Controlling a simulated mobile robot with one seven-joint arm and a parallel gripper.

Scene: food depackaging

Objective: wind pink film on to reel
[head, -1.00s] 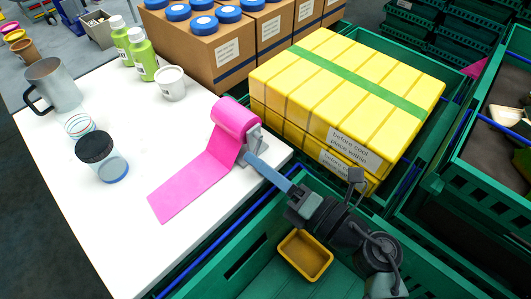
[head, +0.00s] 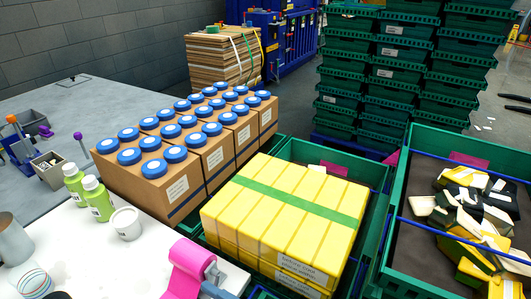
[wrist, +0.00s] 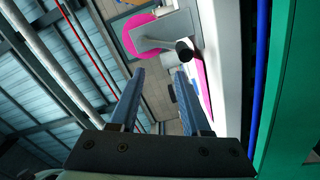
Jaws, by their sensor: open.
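The pink film (head: 188,268) is wound in a roll on the reel at the table's front corner in the head view, its lower end cut off by the frame. In the wrist view the pink reel end (wrist: 128,38) shows with a grey crank arm (wrist: 160,38) across it and a dark round knob (wrist: 184,47). A strip of pink film (wrist: 203,85) shows beside the table edge. My gripper (wrist: 160,76) is open and empty, its two fingers pointing at the crank, with the knob just beyond the fingertips. In the head view my gripper is not clearly visible.
Yellow packs (head: 270,222) with a green band stand right of the reel. Boxes with blue lids (head: 210,155) stand behind. A white cup (head: 126,224) and green bottles (head: 98,200) are on the white table (head: 95,250). A green crate (head: 398,200) stands at right.

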